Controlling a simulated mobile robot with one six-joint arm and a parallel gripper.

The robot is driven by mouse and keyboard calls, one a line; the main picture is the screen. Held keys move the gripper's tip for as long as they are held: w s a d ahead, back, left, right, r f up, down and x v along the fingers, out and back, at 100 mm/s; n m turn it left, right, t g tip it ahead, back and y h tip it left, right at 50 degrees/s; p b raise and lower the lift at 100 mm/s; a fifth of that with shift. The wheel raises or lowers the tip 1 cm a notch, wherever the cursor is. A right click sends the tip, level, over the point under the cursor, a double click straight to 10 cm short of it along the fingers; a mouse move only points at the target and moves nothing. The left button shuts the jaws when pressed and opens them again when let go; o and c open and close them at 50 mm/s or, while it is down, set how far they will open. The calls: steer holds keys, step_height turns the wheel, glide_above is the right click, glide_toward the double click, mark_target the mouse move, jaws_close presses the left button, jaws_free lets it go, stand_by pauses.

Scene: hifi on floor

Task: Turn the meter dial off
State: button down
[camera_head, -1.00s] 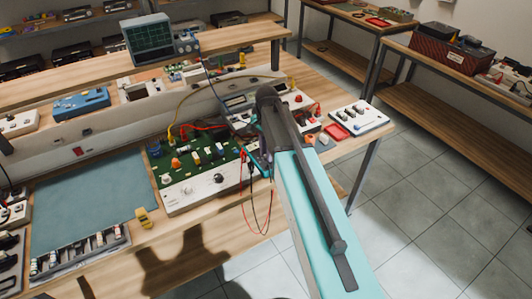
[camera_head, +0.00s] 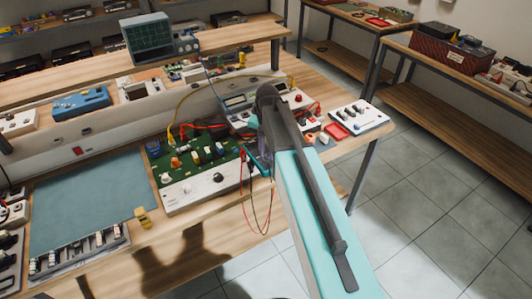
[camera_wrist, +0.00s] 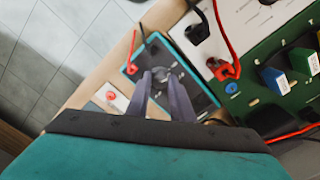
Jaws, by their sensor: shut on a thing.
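The meter (camera_wrist: 203,101) is a flat dark-faced box with a teal rim, seen in the wrist view. Its round dark dial (camera_wrist: 161,73) lies between my fingertips. My gripper (camera_wrist: 162,77) is shut on the dial, with one grey finger on each side. The fingers cover part of the dial, and I cannot read its setting. A red and a black lead plug in near the meter. In the head view the meter (camera_head: 257,163) shows only in part at the front edge of the bench, beside the green circuit board, and my arm hides the rest.
The green circuit board (camera_head: 196,155) with knobs and parts stands close beside the meter. Red and black leads (camera_head: 256,205) hang over the bench's front edge. A blue-green mat (camera_head: 88,203) lies to the left. A white switch box (camera_head: 358,118) stands to the right.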

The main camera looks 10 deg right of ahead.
mark_target(267, 155)
steer(key=shift+n, duration=1.6)
steer(key=shift+a, duration=0.1)
steer(key=c, duration=1.6)
jaws_free()
steer(key=shift+o, duration=0.2)
steer(key=shift+r, duration=0.2)
step_height(267, 155, up, 14)
steer(key=b, duration=0.3)
steer(key=shift+f, duration=0.25)
